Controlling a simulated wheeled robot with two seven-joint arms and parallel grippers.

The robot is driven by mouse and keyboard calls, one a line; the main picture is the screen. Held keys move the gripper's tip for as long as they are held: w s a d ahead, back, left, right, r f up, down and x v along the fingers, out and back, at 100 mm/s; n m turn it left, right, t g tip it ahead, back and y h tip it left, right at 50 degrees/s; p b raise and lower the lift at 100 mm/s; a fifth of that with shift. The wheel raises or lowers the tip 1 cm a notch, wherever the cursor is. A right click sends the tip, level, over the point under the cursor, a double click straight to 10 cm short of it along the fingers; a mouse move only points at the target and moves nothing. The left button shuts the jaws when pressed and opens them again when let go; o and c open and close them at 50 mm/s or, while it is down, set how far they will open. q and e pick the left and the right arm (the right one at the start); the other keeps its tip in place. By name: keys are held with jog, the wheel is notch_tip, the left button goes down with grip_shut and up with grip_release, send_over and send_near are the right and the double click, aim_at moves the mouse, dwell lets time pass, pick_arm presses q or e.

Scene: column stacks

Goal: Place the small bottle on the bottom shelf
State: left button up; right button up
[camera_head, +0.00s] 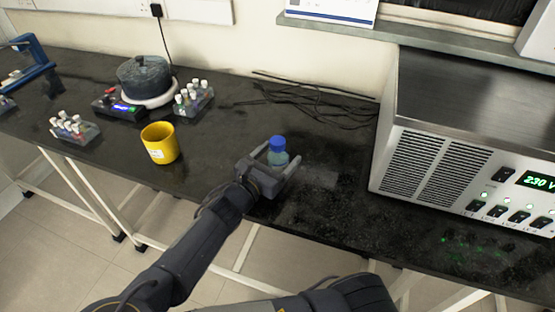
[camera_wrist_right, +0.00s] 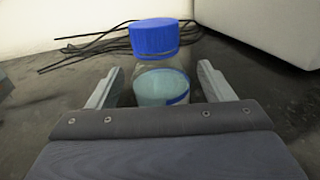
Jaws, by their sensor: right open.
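The small bottle (camera_head: 278,155) is clear with a blue cap and pale liquid, and stands upright on the black bench top. My right gripper (camera_head: 280,160) is open, with one finger on each side of the bottle. In the right wrist view the bottle (camera_wrist_right: 160,75) stands between the two fingertips (camera_wrist_right: 160,82), with gaps visible on both sides. The lower part of the bottle is hidden behind the gripper body there. No bottom shelf can be made out. My left gripper is not in view.
A yellow cup (camera_head: 161,143) stands left of the bottle. Racks of vials (camera_head: 193,97) (camera_head: 75,129) and a dark pot on a heater (camera_head: 145,78) are further left. Black cables (camera_head: 315,100) lie behind. A large power unit (camera_head: 465,140) stands right. The bench's front edge is close.

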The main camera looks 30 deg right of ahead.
jog(key=shift+c, duration=0.3)
jog(key=c, duration=1.2)
jog(key=shift+r, duration=0.1)
